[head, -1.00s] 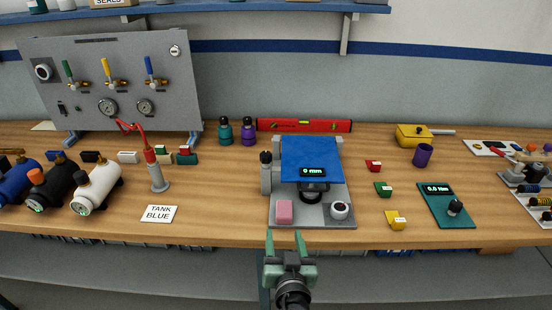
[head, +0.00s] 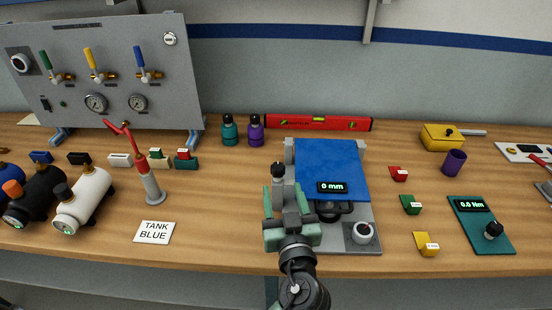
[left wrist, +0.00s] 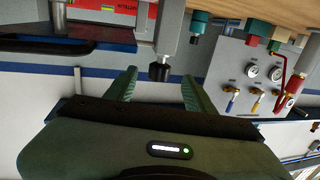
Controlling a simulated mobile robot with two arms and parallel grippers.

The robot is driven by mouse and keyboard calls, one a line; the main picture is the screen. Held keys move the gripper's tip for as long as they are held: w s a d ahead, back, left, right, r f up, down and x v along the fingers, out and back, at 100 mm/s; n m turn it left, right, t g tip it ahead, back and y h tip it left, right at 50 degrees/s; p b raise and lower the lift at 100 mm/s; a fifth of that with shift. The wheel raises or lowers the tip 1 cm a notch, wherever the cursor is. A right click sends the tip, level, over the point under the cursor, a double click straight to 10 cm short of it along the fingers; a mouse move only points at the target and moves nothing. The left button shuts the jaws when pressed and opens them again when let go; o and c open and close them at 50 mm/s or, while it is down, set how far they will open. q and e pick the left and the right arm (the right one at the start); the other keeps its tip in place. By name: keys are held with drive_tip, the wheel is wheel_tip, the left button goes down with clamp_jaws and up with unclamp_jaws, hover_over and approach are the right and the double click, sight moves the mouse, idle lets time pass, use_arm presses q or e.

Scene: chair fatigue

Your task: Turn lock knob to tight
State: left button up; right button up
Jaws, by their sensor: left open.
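The black lock knob (head: 278,168) sits on top of a grey post at the left of the test rig with the blue seat pad (head: 328,165). The rig's display (head: 331,187) reads 0 mm. My left gripper (head: 286,195) is open and empty, in front of the knob in the head view and covering part of the post. In the left wrist view the knob (left wrist: 160,72) shows between the two spread green fingers (left wrist: 158,78). I cannot tell from this whether they touch it. My right gripper is not in view.
A red level (head: 318,122) lies behind the rig. Yellow (head: 425,243), green (head: 410,204) and red (head: 398,173) blocks and a teal gauge plate (head: 480,225) reading 0.0 Nm stand right.

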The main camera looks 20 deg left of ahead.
sight(279, 176)
use_arm(q)
drive_tip(key=shift+w+a+r, duration=0.15)
drive_tip(key=shift+w+r, duration=0.1)
drive_tip(key=shift+w, duration=0.05)
drive_tip(key=shift+w+a+r+p, duration=0.1)
drive_tip(key=shift+w+r+p, duration=0.1)
drive_tip(key=shift+p, duration=0.2)
drive_tip(key=p+x, duration=0.1)
drive_tip(key=x, duration=0.2)
drive_tip(key=shift+w+a+r+p, duration=0.15)
drive_tip(key=shift+w+p, duration=0.1)
drive_tip(key=shift+p, duration=0.15)
drive_tip(key=shift+p+x, duration=0.3)
drive_tip(key=shift+x, duration=0.8)
drive_tip(key=shift+w+a+f, duration=0.15)
drive_tip(key=shift+f, duration=0.1)
drive_tip(key=c, duration=0.9)
clamp_jaws()
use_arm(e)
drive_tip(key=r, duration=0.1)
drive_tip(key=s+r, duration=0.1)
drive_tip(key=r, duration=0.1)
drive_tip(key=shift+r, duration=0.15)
